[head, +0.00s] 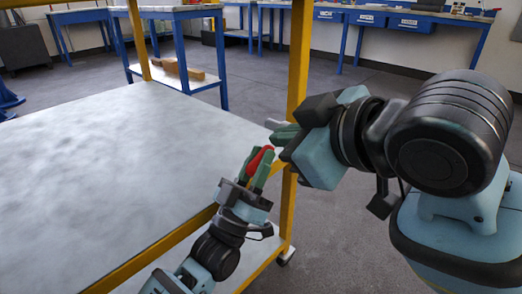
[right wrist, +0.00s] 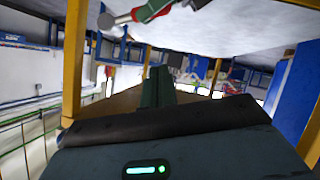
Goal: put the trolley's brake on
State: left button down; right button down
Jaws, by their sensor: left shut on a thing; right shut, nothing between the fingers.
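The trolley has a yellow frame (head: 298,60) and a pale grey deck (head: 110,150). My left gripper (head: 258,165) is shut on a red handle (head: 262,156) beside the trolley's near right post. In the right wrist view the red handle (right wrist: 152,10) shows at the top, with a grey metal piece at its left. I cannot tell whether it is the brake lever. My right gripper (head: 277,134) is shut and empty, just above and right of the left one, close to the post. Its fingers show in the right wrist view (right wrist: 158,88). A caster (head: 285,256) sits below the post.
A lower shelf (head: 262,262) runs under the deck. A blue table (head: 176,50) with boxes on its lower shelf stands behind the trolley. Blue workbenches (head: 400,18) line the far wall.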

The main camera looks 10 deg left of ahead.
pick_arm(q)
jog(key=shift+f, duration=0.1)
pick_arm(e)
send_over(261, 152)
jog(key=s+a, duration=0.1)
jog(key=s, duration=0.3)
notch_tip(261, 152, down, 4)
jog(key=shift+w+a+r, duration=0.1)
jog(key=shift+w+a, duration=0.05)
jog(key=shift+w+d+f, duration=0.2)
jog(key=shift+f, duration=0.35)
jog(key=shift+w+d+f, duration=0.15)
jog(key=shift+d+f, duration=0.05)
jog(key=shift+f, duration=0.3)
jog(key=shift+w+d+f, duration=0.1)
jog(key=shift+d+f, duration=0.3)
jog(key=shift+f, duration=0.4)
